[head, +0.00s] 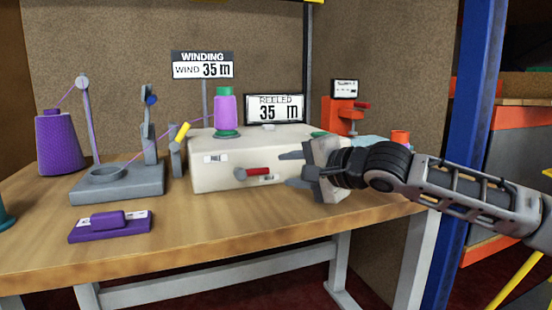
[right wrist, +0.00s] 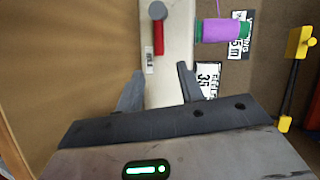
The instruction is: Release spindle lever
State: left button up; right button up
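A beige box (head: 216,150) stands on the bench with a red-handled lever (head: 259,171) on its front. The lever's handle lies almost level, and it also shows in the right wrist view (right wrist: 158,36) with its round grey pivot. On top of the box a spool of purple thread (head: 225,110) sits on a green base. My right gripper (head: 284,169) is open and empty, just right of the red handle. In the right wrist view the fingers (right wrist: 160,72) are spread with the handle beyond their tips, not between them. My left gripper is out of view.
A yellow-tipped lever (head: 183,132) stands left of the box. A purple cone (head: 60,142), a grey winding stand (head: 117,183) and a purple block (head: 110,223) are further left. Signs (head: 203,65) (head: 274,108) read 35 m. An orange device (head: 343,116) stands behind my right arm.

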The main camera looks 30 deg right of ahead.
aim_at(271, 170)
jog(key=shift+p+x, duration=0.5)
jog(key=shift+x, duration=2.05)
jog(key=shift+a, duration=0.1)
grip_shut()
